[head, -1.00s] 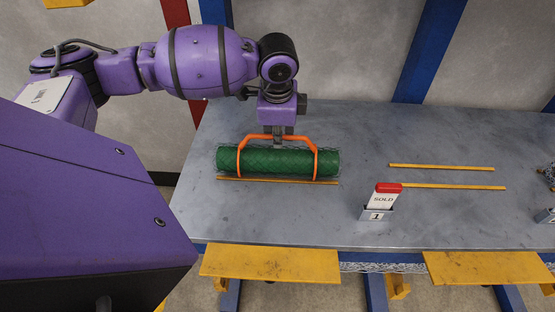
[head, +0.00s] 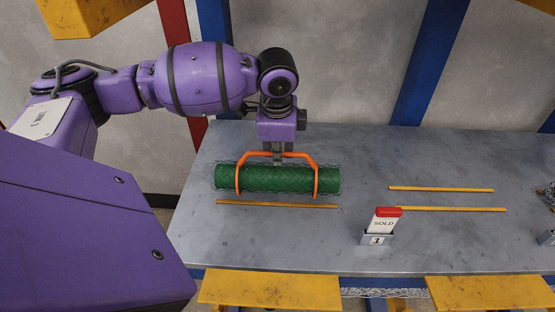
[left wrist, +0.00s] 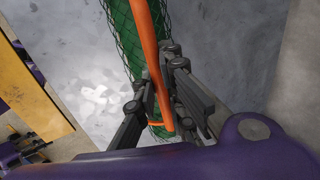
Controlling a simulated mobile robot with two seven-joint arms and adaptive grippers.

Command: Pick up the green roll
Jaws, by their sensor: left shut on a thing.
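The green roll (head: 277,180) is wrapped in wire mesh and has an orange carrying handle (head: 314,176) around it. It lies lengthwise left to right over the left part of the table, just behind a yellow strip. My left gripper (head: 277,155) is above the roll, shut on the top bar of the orange handle. In the left wrist view the gripper (left wrist: 160,102) has its fingers on both sides of the orange bar, with the green mesh roll (left wrist: 122,40) beyond it. My right gripper is not in view.
The grey metal table (head: 320,240) has yellow strips (head: 276,205) on it. A "SOLD" card in a holder marked 1 (head: 377,239) stands right of the roll. Yellow ledges (head: 270,289) jut from the front edge. Blue posts (head: 428,65) stand behind.

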